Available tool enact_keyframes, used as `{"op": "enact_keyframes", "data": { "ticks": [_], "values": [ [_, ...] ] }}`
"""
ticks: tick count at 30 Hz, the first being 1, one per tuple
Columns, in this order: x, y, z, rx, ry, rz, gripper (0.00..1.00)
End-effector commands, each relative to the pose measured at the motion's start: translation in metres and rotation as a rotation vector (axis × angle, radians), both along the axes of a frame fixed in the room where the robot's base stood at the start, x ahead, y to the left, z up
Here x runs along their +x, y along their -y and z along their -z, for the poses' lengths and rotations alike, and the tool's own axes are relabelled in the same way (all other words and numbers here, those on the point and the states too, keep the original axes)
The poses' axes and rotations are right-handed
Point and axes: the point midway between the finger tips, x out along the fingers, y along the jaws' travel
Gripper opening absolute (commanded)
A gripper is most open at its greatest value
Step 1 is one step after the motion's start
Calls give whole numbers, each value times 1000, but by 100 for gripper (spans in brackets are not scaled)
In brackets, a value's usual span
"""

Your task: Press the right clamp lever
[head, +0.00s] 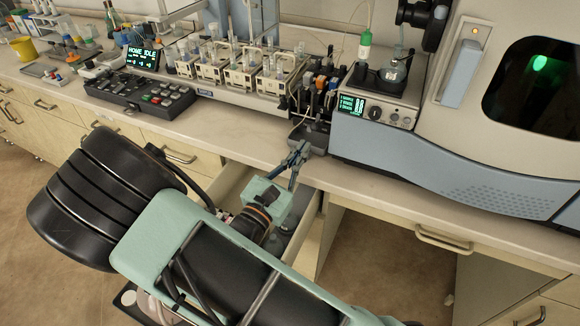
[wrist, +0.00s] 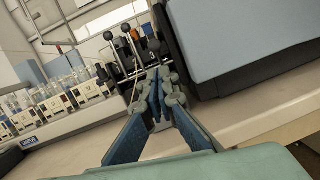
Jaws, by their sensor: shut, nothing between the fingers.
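A dark pump-like unit (head: 312,132) stands at the bench's front, left of the large spectrometer. Upright levers with dark ball ends rise from it, one of them a lever at the right (head: 330,51). In the wrist view ball-ended levers (wrist: 135,34) stand beyond my fingertips, beside orange and blue parts. I cannot tell for sure which is the right clamp lever. My gripper (head: 301,149) is shut and empty, just in front of the unit's base and below the levers. It also shows in the wrist view (wrist: 157,75), where the fingers hide part of the unit.
The spectrometer (head: 400,165) stands close at right, with a small display module (head: 378,108) on its ledge. Racks of bottles (head: 240,75) stand at left, with a keypad (head: 140,94) farther left. An open drawer (head: 312,235) lies beneath my arm. The bench's front strip is clear.

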Motion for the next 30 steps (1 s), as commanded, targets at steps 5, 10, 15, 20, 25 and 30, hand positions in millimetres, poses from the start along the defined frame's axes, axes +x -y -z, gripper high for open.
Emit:
{"op": "enact_keyframes", "data": {
  "ticks": [5, 10, 15, 20, 25, 30],
  "values": [
    [8, 6, -17, 0, 0, 0, 0],
    [10, 8, -20, 0, -1, 0, 0],
    [10, 8, -20, 0, -1, 0, 0],
    [10, 8, -21, 1, -3, 1, 0],
    [11, 8, -26, 10, -22, 1, 0],
    [11, 9, -28, 18, -46, 1, 0]
  ]
}}
